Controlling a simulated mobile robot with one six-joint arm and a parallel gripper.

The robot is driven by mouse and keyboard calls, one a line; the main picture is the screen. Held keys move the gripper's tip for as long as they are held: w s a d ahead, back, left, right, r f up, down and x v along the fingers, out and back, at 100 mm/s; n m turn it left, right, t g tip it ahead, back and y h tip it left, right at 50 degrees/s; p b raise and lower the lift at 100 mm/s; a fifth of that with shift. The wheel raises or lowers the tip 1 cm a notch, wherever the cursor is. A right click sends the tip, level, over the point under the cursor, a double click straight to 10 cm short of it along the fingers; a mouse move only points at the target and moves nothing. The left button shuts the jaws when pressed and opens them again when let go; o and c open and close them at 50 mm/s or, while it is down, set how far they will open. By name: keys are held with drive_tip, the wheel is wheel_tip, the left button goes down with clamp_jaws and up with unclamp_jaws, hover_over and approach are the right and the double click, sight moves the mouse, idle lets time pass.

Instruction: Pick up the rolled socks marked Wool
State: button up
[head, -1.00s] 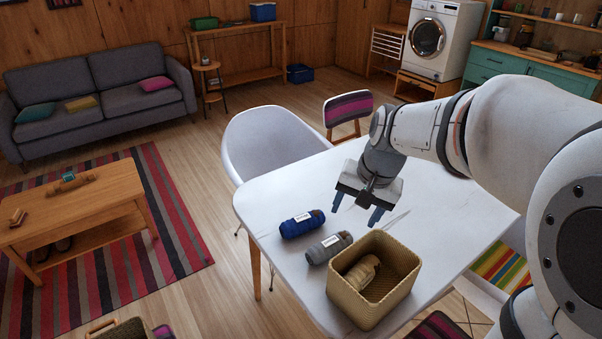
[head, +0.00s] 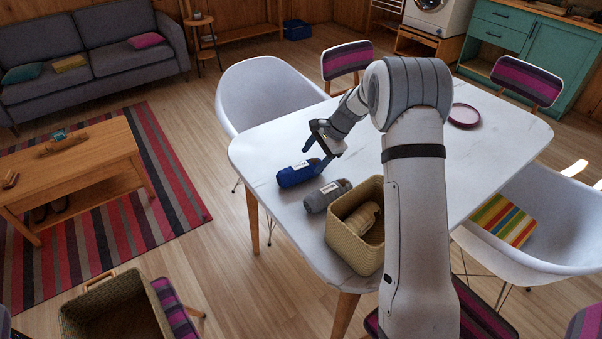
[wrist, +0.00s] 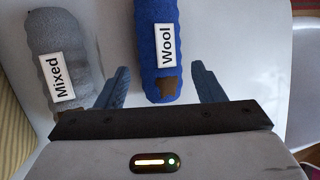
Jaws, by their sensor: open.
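The blue rolled socks (head: 297,174) lie on the white table, and their label reads "Wool" in the wrist view (wrist: 155,40). Grey rolled socks (head: 326,195), labelled "Mixed" in the wrist view (wrist: 66,50), lie beside them. My gripper (head: 318,156) is low over the table at the right end of the blue socks. In the wrist view its open fingers (wrist: 160,84) stand one on each side of the near end of the blue socks, with a gap on both sides. The far end of the blue socks is cut off there.
A woven basket (head: 336,238) with beige rolled socks (head: 360,221) inside stands on the white table (head: 262,152) close to the grey socks. A dark red round dish (head: 464,116) is farther back. White chairs (head: 262,92) flank the table.

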sight(306, 165)
drive_tip(key=x, duration=0.6)
drive_tip(key=shift+c, duration=0.5)
drive_tip(key=shift+r, duration=0.1)
drive_tip(key=c, duration=0.7)
